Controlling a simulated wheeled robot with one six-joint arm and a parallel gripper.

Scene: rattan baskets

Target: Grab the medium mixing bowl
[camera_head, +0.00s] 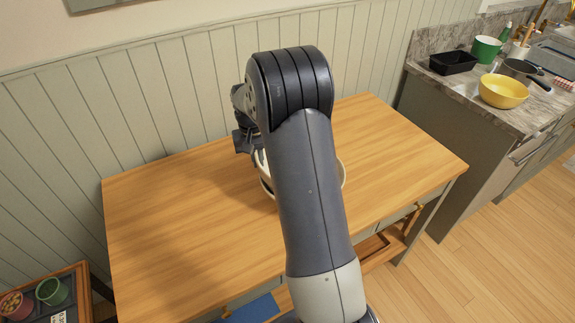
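A pale cream bowl (266,185) stands on the wooden table, mostly hidden behind my arm. Only its left side and a strip of its right edge show. My gripper (248,142) is at the bowl's upper left, with its dark body partly behind the arm. Its fingertips are hidden, so I cannot tell whether it is open or shut, or touching the bowl. A yellow bowl (502,91) sits on the stone counter at the upper right, well away from my gripper. The view does not settle which bowl is the medium mixing bowl.
The wooden table (160,235) is otherwise clear on both sides of my arm. A panelled wall stands behind it. The counter (470,98) holds a black tray (453,62), a green container (486,49) and a pan (520,70). A low shelf with pots (52,291) is at lower left.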

